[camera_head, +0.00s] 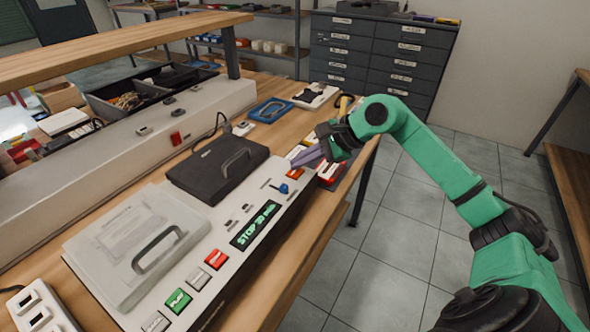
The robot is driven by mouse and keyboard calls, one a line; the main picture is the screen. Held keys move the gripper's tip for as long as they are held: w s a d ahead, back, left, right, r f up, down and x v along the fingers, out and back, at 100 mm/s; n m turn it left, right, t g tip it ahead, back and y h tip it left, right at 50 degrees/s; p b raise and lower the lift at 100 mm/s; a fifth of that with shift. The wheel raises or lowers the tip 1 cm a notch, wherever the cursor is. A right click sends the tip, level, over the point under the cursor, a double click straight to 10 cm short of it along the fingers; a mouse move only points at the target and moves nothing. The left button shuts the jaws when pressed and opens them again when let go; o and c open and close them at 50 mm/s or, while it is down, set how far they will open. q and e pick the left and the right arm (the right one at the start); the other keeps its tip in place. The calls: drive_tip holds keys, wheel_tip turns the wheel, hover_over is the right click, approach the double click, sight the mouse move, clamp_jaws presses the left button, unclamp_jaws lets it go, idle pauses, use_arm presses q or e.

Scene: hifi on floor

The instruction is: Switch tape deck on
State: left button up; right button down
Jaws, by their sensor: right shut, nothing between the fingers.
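The tape deck (215,232) appears to be the long pale console on the wooden bench. It has a light lid with a handle (158,248) and a dark lid with a handle (218,165). A lit green display (255,225) reads STOP and more text that is hard to read. Green (178,301), red (215,259) and grey (155,321) buttons sit near its front edge. A blue knob (284,188) and an orange-red button (295,173) are at its far end. My right gripper (302,160) is shut and empty beside that far end; contact is unclear. My left gripper is not in view.
A blue tray (270,110) and a white device (316,95) lie farther back on the bench. A raised wooden shelf (120,42) spans the left. Dark drawers (380,55) stand behind. Tiled floor (400,215) is clear on the right.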

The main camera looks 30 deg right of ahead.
sight(300, 172)
drive_tip(key=shift+r, duration=0.65)
wheel_tip(300, 172, up, 6)
drive_tip(key=p, duration=0.4)
